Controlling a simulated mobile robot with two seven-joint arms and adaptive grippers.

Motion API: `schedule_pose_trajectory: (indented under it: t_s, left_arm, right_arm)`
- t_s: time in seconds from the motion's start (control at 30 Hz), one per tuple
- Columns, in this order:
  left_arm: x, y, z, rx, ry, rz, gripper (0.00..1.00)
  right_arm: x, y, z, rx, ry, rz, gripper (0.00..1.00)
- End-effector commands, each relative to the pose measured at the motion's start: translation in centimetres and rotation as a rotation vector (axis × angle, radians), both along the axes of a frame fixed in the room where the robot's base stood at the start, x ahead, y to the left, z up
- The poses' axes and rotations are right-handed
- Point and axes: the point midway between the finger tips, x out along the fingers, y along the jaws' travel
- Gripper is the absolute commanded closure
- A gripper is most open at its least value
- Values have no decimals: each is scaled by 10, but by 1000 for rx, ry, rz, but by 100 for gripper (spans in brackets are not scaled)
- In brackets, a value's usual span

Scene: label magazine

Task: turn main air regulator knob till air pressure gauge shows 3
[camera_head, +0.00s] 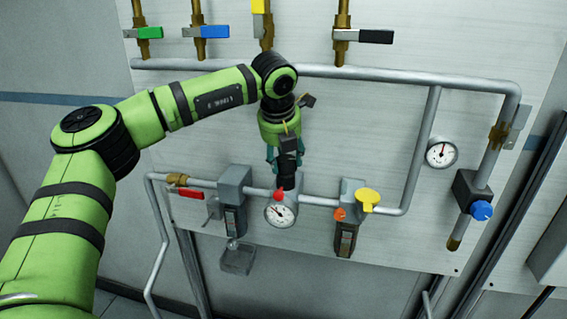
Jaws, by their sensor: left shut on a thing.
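The main air regulator sits on the lower pipe in the middle of the panel. Its dark knob (286,181) stands upright above a round white air pressure gauge (280,214). A red part is at the gauge's top edge. The gauge's needle and numbers are too small to read surely. My left gripper (285,163) comes down from above and is shut on the knob, hiding its upper part. My right gripper is not in view.
A second gauge (441,153) and a blue knob (481,210) are at the right. A yellow knob (367,198) stands right of the regulator. A red valve handle (187,193) is at the left. Coloured valve handles, one black (376,37), line the top above a grey pipe.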

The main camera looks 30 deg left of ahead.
Motion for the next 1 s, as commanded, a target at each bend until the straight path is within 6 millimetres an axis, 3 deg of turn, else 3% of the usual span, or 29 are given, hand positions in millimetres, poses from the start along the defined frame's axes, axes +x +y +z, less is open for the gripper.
schedule_pose_trajectory:
  t_s: [0.2, 0.23, 0.27, 0.6, 0.77, 0.87, 1.0]
  left_arm:
    - [3, 0, 7, -2, -20, -1, 82]
    - [3, 0, 7, -2, -20, -1, 38]
    - [3, 0, 7, -2, -20, -1, 29]
    - [1, -1, 4, -1, -10, -2, 29]
    - [-2, -2, 18, -2, -12, -2, 29]
    - [-7, -5, 36, -3, -16, -3, 29]
    - [-32, -10, 31, 0, -11, -6, 29]
  right_arm:
    - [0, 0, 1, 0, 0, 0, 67]
    - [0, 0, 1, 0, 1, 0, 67]
    - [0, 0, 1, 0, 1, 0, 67]
    - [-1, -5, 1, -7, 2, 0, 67]
    - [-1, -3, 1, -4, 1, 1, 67]
    - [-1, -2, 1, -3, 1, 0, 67]
    - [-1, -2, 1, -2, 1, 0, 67]
